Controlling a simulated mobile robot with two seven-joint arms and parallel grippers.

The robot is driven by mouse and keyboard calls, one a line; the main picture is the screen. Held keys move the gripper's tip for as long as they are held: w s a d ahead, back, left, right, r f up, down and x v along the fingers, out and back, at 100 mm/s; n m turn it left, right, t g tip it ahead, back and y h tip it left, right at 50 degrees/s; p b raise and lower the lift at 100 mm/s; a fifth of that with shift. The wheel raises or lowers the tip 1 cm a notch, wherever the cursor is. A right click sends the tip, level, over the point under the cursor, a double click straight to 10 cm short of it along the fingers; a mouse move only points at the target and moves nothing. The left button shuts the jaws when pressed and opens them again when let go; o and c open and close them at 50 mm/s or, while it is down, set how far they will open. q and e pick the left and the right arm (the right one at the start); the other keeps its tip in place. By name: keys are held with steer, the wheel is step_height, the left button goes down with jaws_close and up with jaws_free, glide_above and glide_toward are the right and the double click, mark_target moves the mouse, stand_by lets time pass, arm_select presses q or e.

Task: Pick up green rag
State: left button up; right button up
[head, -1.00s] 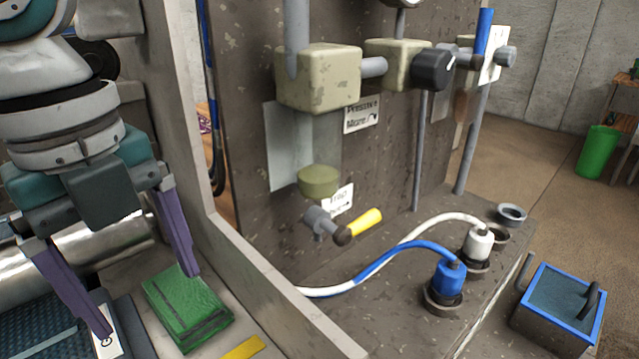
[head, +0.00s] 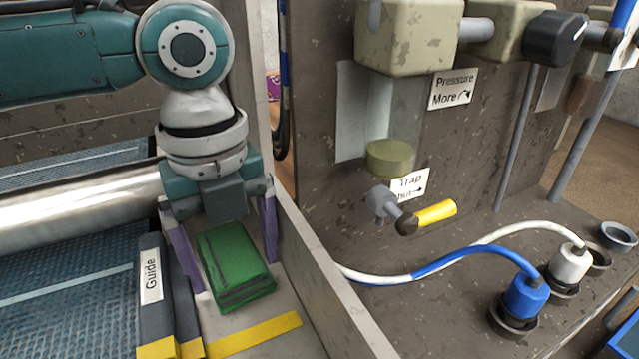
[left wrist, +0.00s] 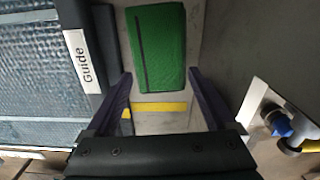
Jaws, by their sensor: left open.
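The green rag (head: 236,262) is a folded, flat rectangle with a dark stripe. It lies on the pale ledge between the guide and the low wall. My left gripper (head: 233,276) is open, pointing down, with its purple fingers on either side of the rag in the head view. In the left wrist view the rag (left wrist: 159,48) lies ahead of the two fingertips (left wrist: 158,75), roughly centred between them. I cannot tell the exact height of the fingertips above the ledge. The right gripper does not show.
A dark guide (head: 152,290) with yellow ends stands left of the rag, beside a blue textured bed (head: 70,310) and a metal roller (head: 75,208). A low wall (head: 318,268) stands to the right. A yellow strip (head: 255,334) marks the ledge in front.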

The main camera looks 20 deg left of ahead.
arm_select(q)
steer(key=shift+f, duration=0.4)
steer(key=shift+c, duration=0.4)
steer(key=c, duration=0.9)
steer(key=shift+r, duration=0.15)
